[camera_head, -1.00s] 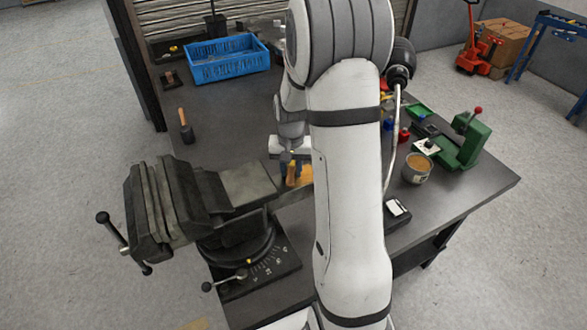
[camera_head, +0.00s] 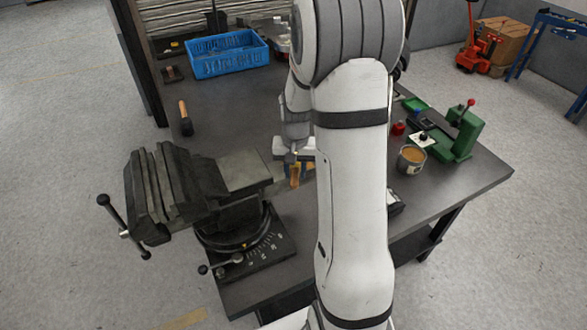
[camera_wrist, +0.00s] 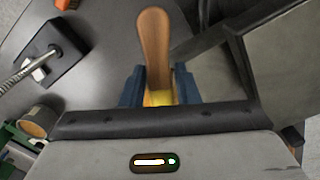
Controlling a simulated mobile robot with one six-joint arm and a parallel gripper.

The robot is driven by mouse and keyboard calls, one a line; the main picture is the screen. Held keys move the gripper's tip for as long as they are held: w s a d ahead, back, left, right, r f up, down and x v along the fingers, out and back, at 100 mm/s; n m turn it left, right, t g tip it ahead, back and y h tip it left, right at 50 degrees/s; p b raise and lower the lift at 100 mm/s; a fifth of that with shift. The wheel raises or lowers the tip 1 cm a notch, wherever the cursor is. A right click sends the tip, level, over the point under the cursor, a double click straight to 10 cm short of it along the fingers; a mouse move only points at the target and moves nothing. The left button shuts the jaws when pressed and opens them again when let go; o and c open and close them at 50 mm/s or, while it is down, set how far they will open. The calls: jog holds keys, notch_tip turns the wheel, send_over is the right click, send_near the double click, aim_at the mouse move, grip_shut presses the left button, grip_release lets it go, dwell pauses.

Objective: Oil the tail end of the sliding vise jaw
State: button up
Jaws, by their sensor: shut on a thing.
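The grey vise (camera_head: 165,190) stands on the near left of the bench, its screw handle at the left. A flat grey bar (camera_head: 288,187) sticks out from its right, rear side, partly hidden by my gripper. My gripper (camera_head: 295,172) is shut on a wooden-handled tool, probably a brush (camera_wrist: 153,45), beside the vise's rear end. The handle rises between the blue fingers (camera_wrist: 158,88) in the wrist view, with a yellowish part at its lower end. The tool's working end is hidden, so I cannot tell whether it touches the bar. The vise body (camera_wrist: 285,60) fills the wrist view's right side.
A round tin with brown contents (camera_head: 411,160) stands on the right of the bench, near a green device (camera_head: 466,135) with a red knob. A blue crate (camera_head: 226,54) and a mallet (camera_head: 186,118) are farther back. My arm hides the bench's middle.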

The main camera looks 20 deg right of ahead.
aim_at(296, 168)
jog(key=r, duration=0.1)
jog(key=r+p, duration=0.1)
jog(key=shift+s+r, duration=0.2)
jog(key=shift+r, duration=0.1)
jog(key=shift+r+p, duration=1.85)
jog(key=shift+r, duration=0.95)
jog(key=shift+f, duration=0.15)
